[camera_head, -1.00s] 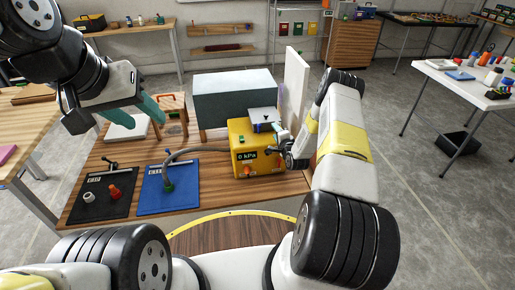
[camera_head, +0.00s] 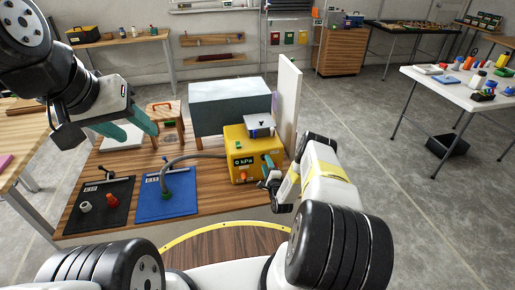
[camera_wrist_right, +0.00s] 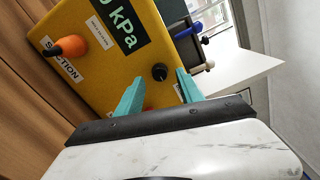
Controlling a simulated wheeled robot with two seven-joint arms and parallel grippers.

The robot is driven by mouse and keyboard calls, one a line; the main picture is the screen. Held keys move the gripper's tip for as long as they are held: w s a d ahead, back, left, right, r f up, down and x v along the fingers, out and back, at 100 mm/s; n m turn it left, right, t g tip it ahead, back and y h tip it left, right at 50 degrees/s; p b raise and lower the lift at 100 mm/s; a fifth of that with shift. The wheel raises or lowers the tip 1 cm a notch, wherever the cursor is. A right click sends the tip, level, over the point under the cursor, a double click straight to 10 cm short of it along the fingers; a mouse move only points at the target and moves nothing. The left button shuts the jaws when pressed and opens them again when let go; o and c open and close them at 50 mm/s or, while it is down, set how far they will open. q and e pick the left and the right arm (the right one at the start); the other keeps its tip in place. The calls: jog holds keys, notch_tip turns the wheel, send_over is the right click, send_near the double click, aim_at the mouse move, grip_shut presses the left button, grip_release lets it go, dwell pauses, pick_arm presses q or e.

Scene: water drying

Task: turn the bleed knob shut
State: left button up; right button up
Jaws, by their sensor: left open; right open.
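The yellow box (camera_head: 237,142) with a "0 kPa" display (camera_head: 243,161) stands on the wooden bench. In the right wrist view its front carries a black round knob (camera_wrist_right: 160,73) and an orange knob (camera_wrist_right: 71,46) labelled "SUCTION". The label beside the black knob is partly hidden, so I cannot read whether it says bleed. My right gripper (camera_wrist_right: 158,80) is open, its teal fingers either side of the black knob's line, apparently short of it. A reddish part shows behind one finger. My left gripper (camera_head: 142,140) is open and empty above the bench's left part.
A blue mat (camera_head: 168,208) and a black mat (camera_head: 95,219) lie left of the box; a grey hose runs from the blue mat to the box. A large grey block (camera_head: 230,100) and a white upright panel (camera_head: 288,100) stand behind. The bench's front right is bare.

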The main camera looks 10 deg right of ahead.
jog(key=shift+w, duration=1.1)
jog(key=shift+c, duration=0.5)
grip_shut()
